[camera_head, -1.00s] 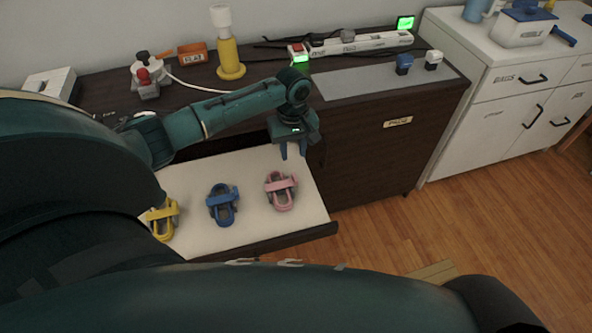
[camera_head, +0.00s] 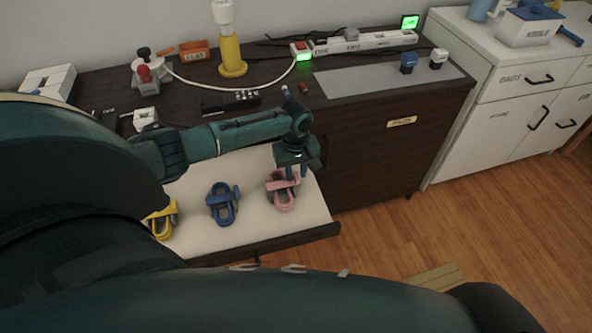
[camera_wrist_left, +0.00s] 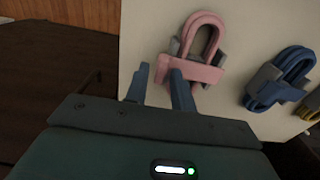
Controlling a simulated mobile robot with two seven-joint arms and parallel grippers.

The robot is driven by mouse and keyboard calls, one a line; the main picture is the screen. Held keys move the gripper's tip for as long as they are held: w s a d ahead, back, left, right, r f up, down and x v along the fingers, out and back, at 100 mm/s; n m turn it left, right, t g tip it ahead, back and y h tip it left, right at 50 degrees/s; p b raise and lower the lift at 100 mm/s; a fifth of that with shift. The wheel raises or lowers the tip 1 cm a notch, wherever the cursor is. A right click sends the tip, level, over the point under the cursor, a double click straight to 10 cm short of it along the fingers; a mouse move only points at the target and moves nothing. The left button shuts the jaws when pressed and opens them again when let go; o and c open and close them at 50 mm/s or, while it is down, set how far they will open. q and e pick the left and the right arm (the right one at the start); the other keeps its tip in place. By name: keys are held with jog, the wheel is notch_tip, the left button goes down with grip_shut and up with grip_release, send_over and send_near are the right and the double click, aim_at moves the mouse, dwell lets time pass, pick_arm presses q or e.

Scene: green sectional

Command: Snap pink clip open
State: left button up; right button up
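The pink clip (camera_head: 284,194) lies on the white floor of the open drawer, a pink bar lying across its loop. It also shows in the left wrist view (camera_wrist_left: 203,55). My left gripper (camera_head: 297,173) is just above its upper end in the head view, fingers pointing down. In the left wrist view, the fingers (camera_wrist_left: 160,74) stand apart, and the bar's left end is close to or between them; contact cannot be told. The left finger is beside the bar; the right one overlaps it in view. My right gripper is not in view.
A blue clip (camera_head: 222,203) and a yellow clip (camera_head: 162,218) lie left of the pink one in the drawer (camera_head: 312,221). The dark counter (camera_head: 300,110) above holds a yellow bottle (camera_head: 231,55) and a power strip (camera_head: 365,42).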

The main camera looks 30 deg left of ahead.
pick_arm(q)
jog(key=c, duration=0.5)
jog(key=shift+r, duration=0.1)
